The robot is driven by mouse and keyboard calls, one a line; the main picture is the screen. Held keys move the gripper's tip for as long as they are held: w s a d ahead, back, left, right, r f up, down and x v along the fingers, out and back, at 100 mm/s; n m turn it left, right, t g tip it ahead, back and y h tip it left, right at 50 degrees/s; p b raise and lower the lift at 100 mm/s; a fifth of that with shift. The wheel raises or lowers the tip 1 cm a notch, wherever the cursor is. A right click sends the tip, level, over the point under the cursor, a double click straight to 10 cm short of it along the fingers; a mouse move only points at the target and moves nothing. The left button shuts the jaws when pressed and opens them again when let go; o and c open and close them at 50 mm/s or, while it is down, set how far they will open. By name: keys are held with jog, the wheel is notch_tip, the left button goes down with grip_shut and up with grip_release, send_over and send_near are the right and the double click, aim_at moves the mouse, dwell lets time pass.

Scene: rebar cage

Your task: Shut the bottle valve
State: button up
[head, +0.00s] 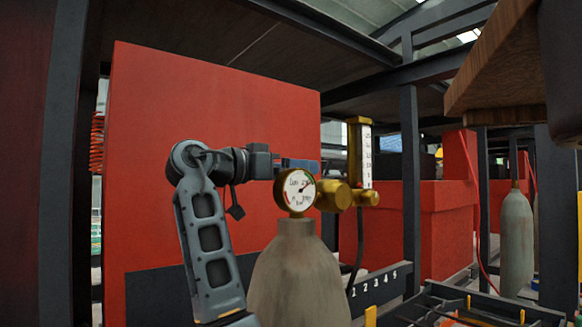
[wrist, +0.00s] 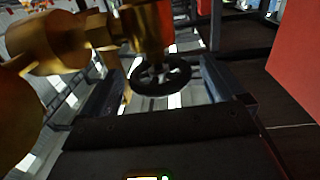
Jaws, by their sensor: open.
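The grey gas bottle (head: 297,275) stands upright in the head view, with a round white gauge (head: 298,190) and brass regulator (head: 335,196) at its top. In the wrist view the bottle valve is a black spoked handwheel (wrist: 161,88) below a brass body (wrist: 148,28). My gripper (wrist: 158,80) is open. Its two fingers show to the left and right of the handwheel, with a visible gap on each side; I cannot tell how deep the wheel sits between them. In the head view my gripper (head: 300,165) is partly hidden behind the gauge, and the handwheel cannot be made out.
A large red panel (head: 215,110) stands behind my arm. A brass flow meter with a clear scale tube (head: 366,155) rises right of the gauge. A dark hose (head: 358,245) hangs below it. Dark steel posts (head: 410,190) and a second grey bottle (head: 515,240) are to the right.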

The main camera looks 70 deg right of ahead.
jog(key=shift+c, duration=0.2)
jog(key=c, duration=1)
jog(key=shift+m+g+y, duration=0.4)
jog(key=shift+g, duration=0.1)
jog(key=m+g+y, duration=0.1)
jog(key=y, duration=0.1)
jog(key=m+g+y+b, duration=0.1)
jog(key=m+g+y, duration=0.3)
jog(key=shift+w+d+y, duration=0.25)
jog(key=shift+d+y, duration=0.05)
jog(key=shift+d, duration=0.05)
jog(key=m+y+b, duration=0.1)
jog(key=m+g+y+b, duration=0.1)
jog(key=y, duration=0.1)
jog(key=shift+w+f+m+y, duration=0.1)
jog(key=shift+f+m+y, duration=0.05)
jog(key=shift+m+y, duration=0.2)
jog(key=shift+d+m+g+y+b, duration=0.15)
jog(key=shift+m+g+y+b, duration=0.15)
jog(key=shift+m+y+b, duration=0.85)
jog(key=shift+y+b, duration=0.05)
jog(key=shift+y, duration=0.45)
